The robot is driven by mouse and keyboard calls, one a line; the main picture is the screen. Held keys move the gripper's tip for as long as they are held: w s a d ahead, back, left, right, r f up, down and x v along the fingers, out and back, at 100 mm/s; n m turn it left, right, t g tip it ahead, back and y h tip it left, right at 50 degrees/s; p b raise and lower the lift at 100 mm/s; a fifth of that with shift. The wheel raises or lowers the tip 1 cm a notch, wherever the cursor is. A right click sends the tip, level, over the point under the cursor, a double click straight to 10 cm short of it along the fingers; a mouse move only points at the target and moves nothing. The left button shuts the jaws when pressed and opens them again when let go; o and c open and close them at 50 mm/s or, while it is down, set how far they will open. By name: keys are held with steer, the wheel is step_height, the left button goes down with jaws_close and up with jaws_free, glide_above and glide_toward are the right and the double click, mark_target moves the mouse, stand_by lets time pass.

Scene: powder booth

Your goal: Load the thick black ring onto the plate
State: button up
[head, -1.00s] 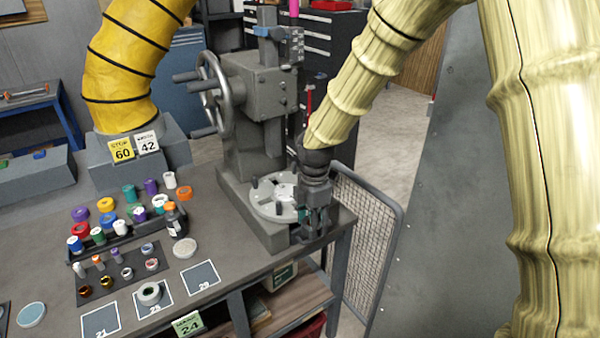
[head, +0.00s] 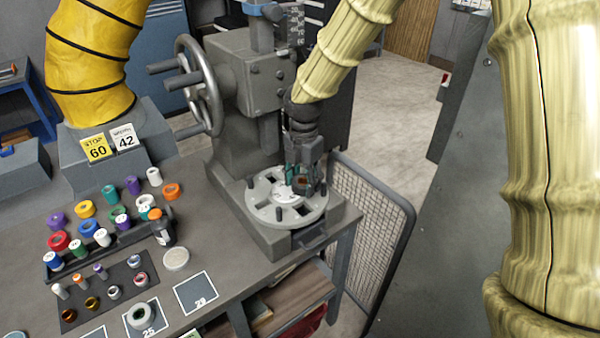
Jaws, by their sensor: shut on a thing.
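The plate (head: 262,216) is a round, light grey disc with slots and several dark upright pins. It sits on the base of the grey press. My gripper (head: 305,186) points down over the back right part of the plate. Its fingers are closed around a small dark thing, which I take to be the thick black ring; the fingers hide most of it. I cannot tell whether it touches the plate. Teal shows beside the fingers.
The press (head: 232,75) with its handwheel (head: 200,88) stands behind and left of the plate. Several coloured rings and spools crowd the bench at left. A pale ring (head: 141,316) lies on square 25. A wire mesh guard (head: 365,215) stands at right.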

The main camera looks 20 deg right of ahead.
mark_target(303, 195)
steer(key=shift+f+b, duration=2.4)
steer(key=shift+f, duration=0.4)
steer(key=shift+p, duration=0.45)
steer(key=shift+f, duration=0.8)
steer(key=o, duration=1.3)
step_height(303, 195, up, 12)
